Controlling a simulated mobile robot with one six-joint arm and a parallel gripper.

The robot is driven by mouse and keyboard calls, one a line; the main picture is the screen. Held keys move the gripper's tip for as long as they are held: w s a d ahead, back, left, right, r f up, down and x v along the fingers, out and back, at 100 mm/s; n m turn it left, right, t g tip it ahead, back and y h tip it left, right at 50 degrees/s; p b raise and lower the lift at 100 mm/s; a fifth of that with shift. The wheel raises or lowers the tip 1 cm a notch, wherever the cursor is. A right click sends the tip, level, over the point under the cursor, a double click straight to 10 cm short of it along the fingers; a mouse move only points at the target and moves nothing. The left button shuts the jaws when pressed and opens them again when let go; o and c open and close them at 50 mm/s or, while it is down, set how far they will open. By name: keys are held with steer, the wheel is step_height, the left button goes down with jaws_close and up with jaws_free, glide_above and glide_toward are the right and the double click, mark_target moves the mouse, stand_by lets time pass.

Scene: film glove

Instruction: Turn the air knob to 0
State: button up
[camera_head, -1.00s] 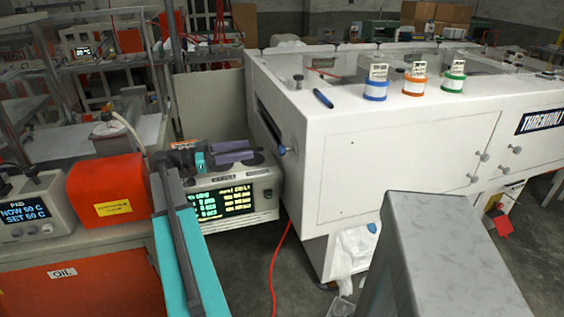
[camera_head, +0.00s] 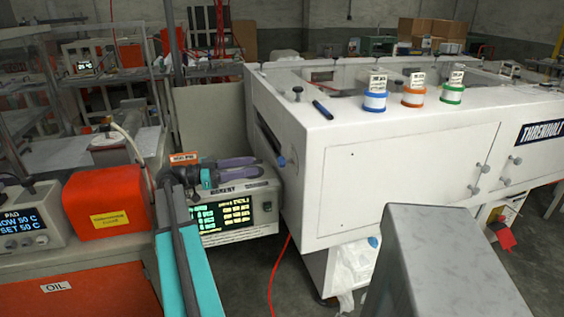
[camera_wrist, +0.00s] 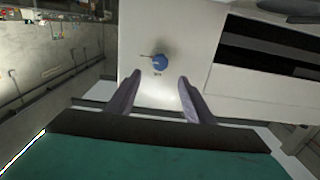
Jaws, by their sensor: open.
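The blue air knob (camera_head: 281,161) sticks out of the left side of the white machine. In the wrist view the knob (camera_wrist: 160,62) sits on a pale panel, with a small pointer mark to its left and tiny lettering below, too small to read. My gripper (camera_wrist: 160,76) has two purple fingers that are open and empty. The knob appears ahead of the gap between the fingertips, apart from them. In the head view my gripper (camera_head: 256,166) is to the left of the knob, level with it, fingers pointing right.
A control unit (camera_head: 237,213) with a lit green display stands below my gripper. An orange-red box (camera_head: 105,202) and a temperature unit (camera_head: 25,222) are at left. A red hose (camera_head: 277,262) runs along the floor.

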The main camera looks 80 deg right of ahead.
mark_target(281, 161)
steer(key=p+x, duration=0.2)
steer(key=x, duration=1)
steer(key=c, duration=1.1)
steer(key=shift+o, duration=0.3)
steer(key=shift+f, duration=0.1)
